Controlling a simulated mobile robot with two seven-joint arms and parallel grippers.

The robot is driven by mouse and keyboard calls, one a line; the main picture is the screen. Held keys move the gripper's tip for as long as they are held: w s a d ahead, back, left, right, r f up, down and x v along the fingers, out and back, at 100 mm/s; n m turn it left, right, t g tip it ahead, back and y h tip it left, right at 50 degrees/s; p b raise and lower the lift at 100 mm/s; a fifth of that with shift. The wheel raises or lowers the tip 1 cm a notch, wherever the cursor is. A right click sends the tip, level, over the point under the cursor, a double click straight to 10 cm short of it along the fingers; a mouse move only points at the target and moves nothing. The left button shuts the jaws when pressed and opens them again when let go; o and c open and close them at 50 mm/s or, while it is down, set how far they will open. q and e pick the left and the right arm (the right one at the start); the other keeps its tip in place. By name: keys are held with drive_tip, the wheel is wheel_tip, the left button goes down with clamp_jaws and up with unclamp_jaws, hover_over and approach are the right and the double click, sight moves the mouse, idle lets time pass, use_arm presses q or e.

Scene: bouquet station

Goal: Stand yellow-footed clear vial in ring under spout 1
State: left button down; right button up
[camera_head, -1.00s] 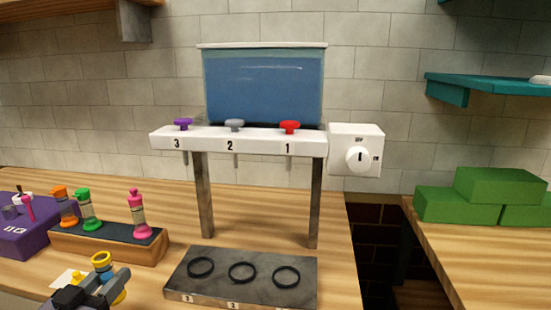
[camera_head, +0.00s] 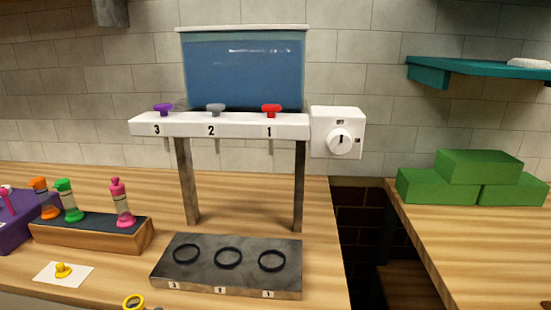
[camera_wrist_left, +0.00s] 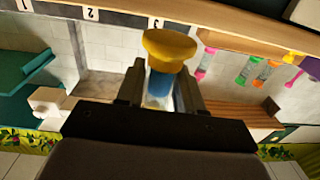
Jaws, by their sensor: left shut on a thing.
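In the left wrist view my left gripper (camera_wrist_left: 160,92) is shut on the clear vial (camera_wrist_left: 160,83), with the vial's wide yellow end (camera_wrist_left: 169,48) sticking out past the fingers. In the head view only the vial's yellow rim (camera_head: 134,301) shows at the bottom edge, in front of and left of the ring plate; its lower part is out of frame. The ring under spout 1 (camera_head: 272,261) is the rightmost on the dark plate (camera_head: 225,278) and is empty. Spout 1 (camera_head: 269,145) hangs below the red knob (camera_head: 271,110). My right gripper is not in view.
Rings 2 (camera_head: 228,257) and 3 (camera_head: 187,254) are empty. Stand posts rise behind the plate. A rack (camera_head: 100,238) of several capped vials stands left. A yellow stopper (camera_head: 62,270) lies on a white card (camera_head: 45,278). A gap separates the right counter with green blocks (camera_head: 470,180).

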use_arm(q)
drive_tip(key=shift+d+r+y, duration=0.25)
drive_tip(key=shift+d+y, duration=0.05)
drive_tip(key=shift+d, duration=0.05)
drive_tip(key=shift+w+d+f, duration=0.1)
drive_tip(key=shift+d+f, duration=0.05)
idle(1.4)
drive_tip(key=shift+a, duration=0.2)
